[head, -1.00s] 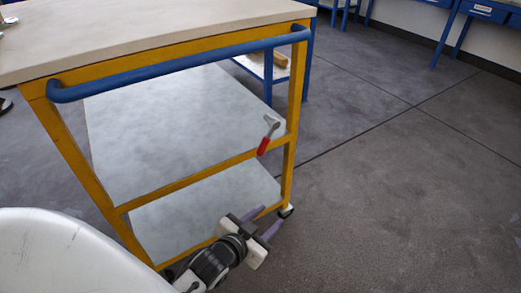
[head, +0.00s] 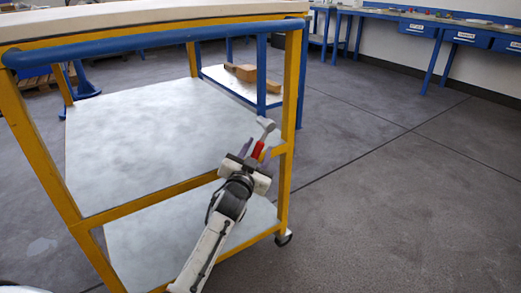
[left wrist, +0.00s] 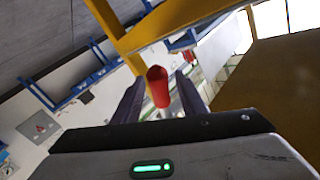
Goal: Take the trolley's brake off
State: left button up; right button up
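The trolley (head: 285,180) has a yellow frame, grey shelves and a blue push handle (head: 150,40). Its brake lever (head: 258,149) has a red grip and a grey head, and sits by the right-hand post at the middle shelf's rail. My left gripper (head: 257,152) is at the lever, its purple fingers on either side of the red grip. In the left wrist view the red grip (left wrist: 158,88) stands between the two fingers (left wrist: 160,95), with a gap visible on both sides. The left gripper is open. My right gripper is not in view.
A trolley wheel (head: 283,237) shows at the lower right corner. A blue stand (head: 262,85) with a brown piece on its shelf is behind the trolley. Blue benches (head: 440,28) line the back wall. The floor to the right is clear.

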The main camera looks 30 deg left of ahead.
pick_arm(q)
jog(key=shift+b+x, duration=0.35)
jog(key=shift+x, duration=1.15)
jog(key=shift+s, duration=0.1)
grip_shut()
